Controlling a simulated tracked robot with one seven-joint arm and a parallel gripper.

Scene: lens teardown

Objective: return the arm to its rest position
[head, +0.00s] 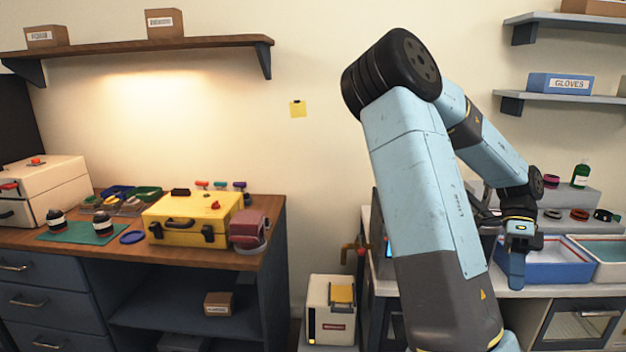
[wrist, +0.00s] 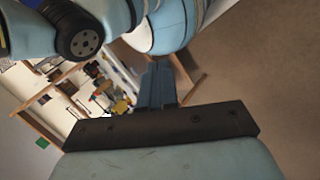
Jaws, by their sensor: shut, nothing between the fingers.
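My arm is blue and grey and rises through the middle of the head view, bent at a black joint near the top. Its forearm slopes down to the right. My gripper (head: 516,280) points down in front of the blue-rimmed tray (head: 562,271) on the right counter. In the wrist view my gripper (wrist: 157,85) shows as blue fingers close together, with nothing between them. Part of my own arm fills the top of the wrist view. The counter just behind my upper arm is hidden.
A wooden bench (head: 270,222) at left holds a yellow case (head: 188,222) and a maroon device (head: 247,229). A grey step (head: 600,197) at right carries a green bottle (head: 580,175) and several rings. A white bin (head: 331,312) stands between the counters.

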